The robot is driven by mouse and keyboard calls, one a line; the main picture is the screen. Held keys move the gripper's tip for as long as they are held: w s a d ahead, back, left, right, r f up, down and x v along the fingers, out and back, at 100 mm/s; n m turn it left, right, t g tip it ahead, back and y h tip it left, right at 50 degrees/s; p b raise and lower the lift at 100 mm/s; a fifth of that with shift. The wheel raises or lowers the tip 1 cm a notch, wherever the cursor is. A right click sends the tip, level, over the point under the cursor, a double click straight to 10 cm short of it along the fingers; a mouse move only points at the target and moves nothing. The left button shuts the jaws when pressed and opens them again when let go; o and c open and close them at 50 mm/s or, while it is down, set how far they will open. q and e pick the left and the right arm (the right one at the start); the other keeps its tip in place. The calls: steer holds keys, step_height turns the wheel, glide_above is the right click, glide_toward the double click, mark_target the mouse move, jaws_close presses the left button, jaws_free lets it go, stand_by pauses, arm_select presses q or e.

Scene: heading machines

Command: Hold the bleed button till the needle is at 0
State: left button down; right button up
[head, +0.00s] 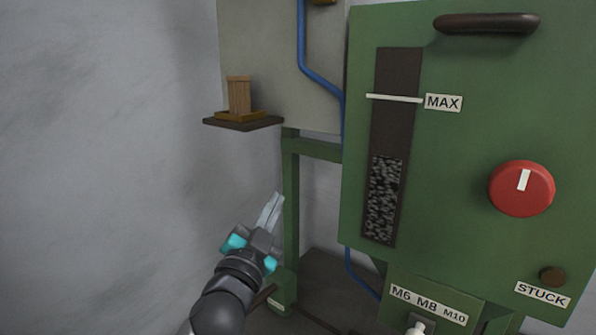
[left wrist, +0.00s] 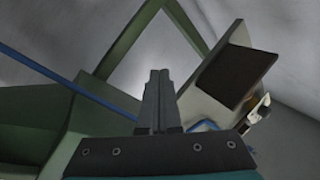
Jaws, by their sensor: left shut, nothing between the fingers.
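I cannot make out a bleed button marked as such, nor a gauge with a needle, in either view. My left gripper (head: 275,204) is shut and empty, in front of the grey wall just left of the green post. Its closed fingers show in the left wrist view (left wrist: 158,76), touching nothing that I can see. In the left wrist view a small whitish item (left wrist: 258,108) sits at the right, too small to tell what it is. My right gripper is not in view.
A green cabinet (head: 455,150) has a red knob (head: 521,188), a brown button (head: 552,277) by a STUCK label (head: 542,294), and a MAX-marked window. A small shelf (head: 243,123) with a wooden block (head: 239,95) juts out above my gripper. A blue pipe (head: 301,45) runs down behind.

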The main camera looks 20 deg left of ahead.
arm_select(q)
steer(key=s+d+r+m+t+h, duration=0.1)
steer(key=s+d+r+m+h, duration=0.2)
steer(key=r+m+h, duration=0.6)
steer(key=s+d+r+m+h, duration=0.2)
steer(key=d+r+m+h, duration=0.35)
steer(key=r, duration=0.65)
steer(key=s+d+r+m+g+h+p, duration=0.1)
steer(key=s+d+r+m+g+h, duration=0.3)
steer(key=m+g, duration=0.55)
steer(key=s+d+r+m+g+h+p, duration=0.1)
steer(key=s+d+r+m+g+h, duration=0.15)
steer(key=s+r+m+g, duration=0.7)
steer(key=w+a+r+t+y, duration=0.1)
steer(key=w+a+t+y, duration=0.1)
steer(key=a+t+y, duration=0.4)
steer(key=w+a+r+t+y, duration=0.1)
steer(key=w+a+t+y, duration=0.1)
steer(key=a+t+y, duration=0.4)
steer(key=a+n+y, duration=0.1)
steer(key=a+y, duration=0.2)
steer(key=shift+w+t, duration=0.3)
steer(key=shift+w, duration=0.05)
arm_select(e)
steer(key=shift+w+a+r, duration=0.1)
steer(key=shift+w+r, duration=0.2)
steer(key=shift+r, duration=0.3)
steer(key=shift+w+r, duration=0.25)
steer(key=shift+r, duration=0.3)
